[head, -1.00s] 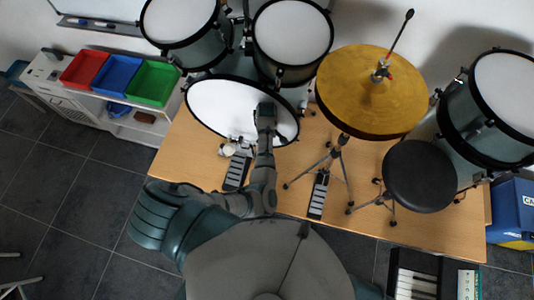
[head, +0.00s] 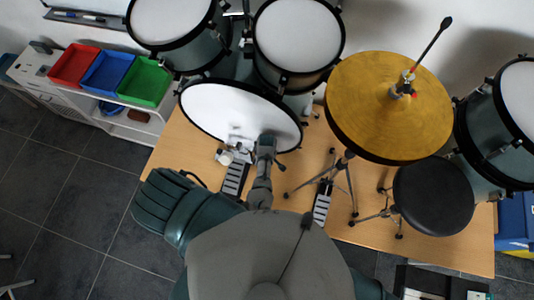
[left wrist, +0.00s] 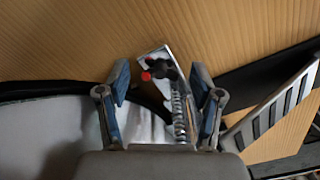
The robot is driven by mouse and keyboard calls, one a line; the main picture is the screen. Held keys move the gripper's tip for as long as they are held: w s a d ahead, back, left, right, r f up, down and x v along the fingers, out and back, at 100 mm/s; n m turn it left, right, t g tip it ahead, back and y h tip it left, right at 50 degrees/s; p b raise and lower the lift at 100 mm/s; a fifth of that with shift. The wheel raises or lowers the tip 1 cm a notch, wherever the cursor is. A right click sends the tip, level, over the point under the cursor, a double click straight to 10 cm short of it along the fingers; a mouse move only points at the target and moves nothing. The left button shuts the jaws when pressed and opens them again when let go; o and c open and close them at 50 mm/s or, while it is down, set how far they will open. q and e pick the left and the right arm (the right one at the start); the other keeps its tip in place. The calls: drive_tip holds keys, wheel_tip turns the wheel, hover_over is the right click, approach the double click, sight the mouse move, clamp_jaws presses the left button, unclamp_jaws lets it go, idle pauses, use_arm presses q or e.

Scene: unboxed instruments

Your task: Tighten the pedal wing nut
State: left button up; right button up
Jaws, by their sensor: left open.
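The bass drum pedal shows in the head view as a ribbed footboard (head: 234,180) with a pale beater (head: 226,157), in front of the white bass drum head (head: 225,108). In the left wrist view the footboard (left wrist: 272,108) lies at right. A dark wing-shaped nut with a red tip (left wrist: 160,70) sits on the pedal's metal frame, above a coil spring (left wrist: 180,112). My left gripper (left wrist: 160,80) is open, its fingers on either side of the nut and frame in the picture; contact cannot be told. In the head view my left gripper (head: 267,142) is over the drum's lower rim, its fingers hidden.
A gold cymbal (head: 385,125) on a tripod stand, a second pedal (head: 322,203) and a black stool (head: 433,198) stand at right. Drums (head: 298,38) rise behind. Red, blue and green bins (head: 145,82) sit at left. The wooden platform (head: 180,150) is bare at left.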

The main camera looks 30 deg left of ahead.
use_arm(q)
drive_tip(key=shift+a+f, duration=0.15)
drive_tip(key=shift+f, duration=0.05)
drive_tip(key=shift+w+a, duration=0.15)
drive_tip(key=shift+a, duration=0.1)
drive_tip(key=shift+f, duration=0.1)
drive_tip(key=c, duration=1.1)
drive_tip(key=shift+d, duration=0.1)
drive_tip(key=shift+c, duration=0.3)
drive_tip(key=shift+r+m+p, duration=0.3)
drive_tip(key=shift+m+p, duration=0.8)
drive_tip(key=shift+p, duration=0.15)
drive_tip(key=shift+f+m, duration=0.2)
drive_tip(key=shift+m, duration=0.3)
use_arm(e)
drive_tip(key=r, duration=0.1)
drive_tip(key=a+r, duration=0.1)
drive_tip(key=shift+s+r, duration=0.35)
